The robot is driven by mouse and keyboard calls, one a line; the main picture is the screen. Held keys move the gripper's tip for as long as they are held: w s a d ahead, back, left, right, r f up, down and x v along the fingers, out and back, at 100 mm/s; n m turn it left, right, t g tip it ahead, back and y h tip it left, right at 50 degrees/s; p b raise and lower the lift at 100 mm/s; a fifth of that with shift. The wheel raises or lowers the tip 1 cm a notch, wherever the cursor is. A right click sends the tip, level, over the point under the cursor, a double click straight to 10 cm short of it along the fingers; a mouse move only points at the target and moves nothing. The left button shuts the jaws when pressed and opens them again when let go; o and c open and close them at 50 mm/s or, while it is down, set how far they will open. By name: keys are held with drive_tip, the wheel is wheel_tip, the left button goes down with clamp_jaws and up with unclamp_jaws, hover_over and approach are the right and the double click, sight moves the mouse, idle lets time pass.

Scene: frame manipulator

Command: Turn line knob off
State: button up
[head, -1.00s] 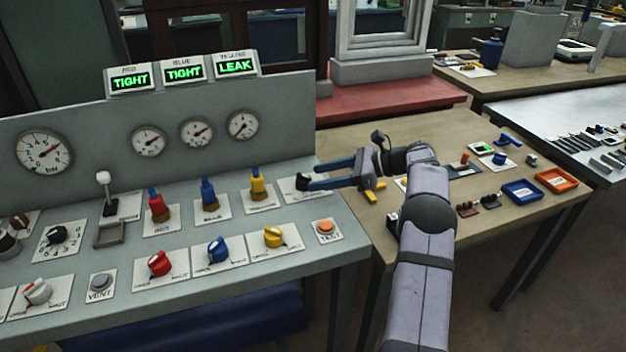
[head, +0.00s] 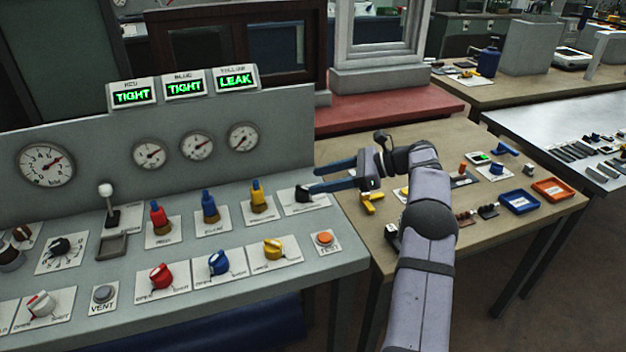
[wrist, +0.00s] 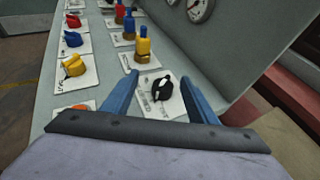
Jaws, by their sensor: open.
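A black knob with a white pointer mark (wrist: 163,90) sits on a white label plate at the right end of the grey console's upper row. It also shows in the head view (head: 303,194), partly behind a finger. The plate's lettering is too small to read, so I cannot tell whether this is the line knob. My gripper (wrist: 159,79) is open, its two blue fingers on either side of the knob in the wrist view. In the head view my gripper (head: 313,179) reaches from the right, fingertips close to the knob. I cannot tell whether they touch it.
Beside it stand yellow (head: 258,195), blue (head: 209,206) and red (head: 159,216) upright fittings. In front are a yellow knob (head: 272,249) and an orange TEST button (head: 324,238). The console's upright panel (wrist: 215,45) rises behind. A wooden table (head: 440,150) adjoins at right.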

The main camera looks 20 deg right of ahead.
drive_tip(key=w+a+r+n+g+p, duration=0.1)
drive_tip(key=a+r+n+g+p, duration=0.1)
drive_tip(key=a+r+p, duration=0.6)
drive_tip(key=m+g+h+p, duration=0.25)
drive_tip(key=h+p, duration=0.25)
drive_tip(key=h, duration=0.3)
approach(305, 187)
drive_tip(key=x, duration=0.2)
drive_tip(key=shift+s+a+t, duration=0.1)
drive_tip(key=shift+s+t, duration=0.15)
drive_tip(key=shift+f, duration=0.1)
drive_tip(key=shift+p+x, duration=1)
drive_tip(key=shift+x, duration=2.6)
drive_tip(key=c, duration=1.1)
